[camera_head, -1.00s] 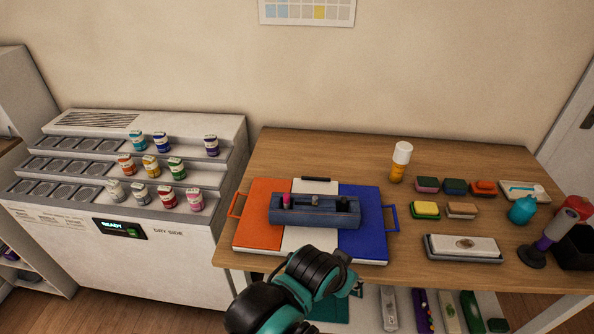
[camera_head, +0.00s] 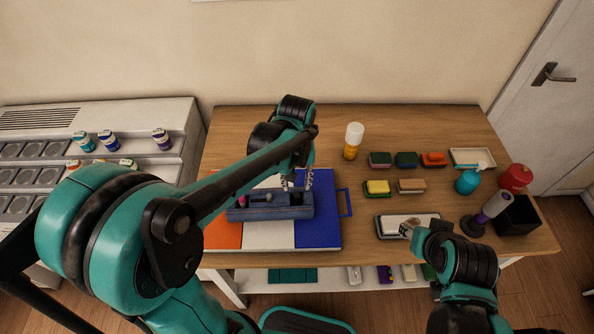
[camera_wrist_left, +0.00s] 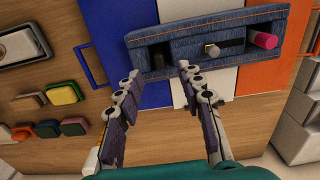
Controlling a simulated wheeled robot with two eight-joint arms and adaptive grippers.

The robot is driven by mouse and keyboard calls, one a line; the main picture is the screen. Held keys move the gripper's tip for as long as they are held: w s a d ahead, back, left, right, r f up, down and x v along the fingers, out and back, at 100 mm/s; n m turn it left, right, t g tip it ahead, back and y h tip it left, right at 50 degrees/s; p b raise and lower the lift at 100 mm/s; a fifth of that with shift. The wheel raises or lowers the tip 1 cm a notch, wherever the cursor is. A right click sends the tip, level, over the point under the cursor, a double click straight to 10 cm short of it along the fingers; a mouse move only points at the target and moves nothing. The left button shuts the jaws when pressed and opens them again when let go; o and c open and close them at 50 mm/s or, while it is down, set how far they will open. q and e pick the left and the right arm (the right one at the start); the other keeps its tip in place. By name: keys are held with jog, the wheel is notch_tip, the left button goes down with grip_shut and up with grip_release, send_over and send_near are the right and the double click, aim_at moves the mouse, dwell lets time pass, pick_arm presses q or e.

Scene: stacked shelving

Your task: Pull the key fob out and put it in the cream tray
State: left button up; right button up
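A blue denim holder (camera_head: 285,206) lies across the orange, white and blue panels. In the left wrist view the holder (camera_wrist_left: 225,28) carries a pink piece (camera_wrist_left: 264,40), a grey knob (camera_wrist_left: 212,49) and a dark recess or piece (camera_wrist_left: 158,60); I cannot tell for sure which is the key fob. My left gripper (camera_head: 297,182) is above the holder's right end. In the wrist view the left gripper (camera_wrist_left: 157,75) is open and empty, its fingers either side of the dark spot. A pale tray (camera_head: 472,150) is at the back right. My right gripper (camera_head: 412,230) is over the front pale slab; its fingers are unclear.
A pale slab in a dark frame (camera_head: 390,232) lies at the front right. The table's back left is clear.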

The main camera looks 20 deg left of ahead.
aim_at(297, 194)
pick_arm(q)
notch_tip(297, 194, down, 5)
jog(key=shift+f+b, duration=0.15)
jog(key=shift+b, duration=0.5)
grip_shut()
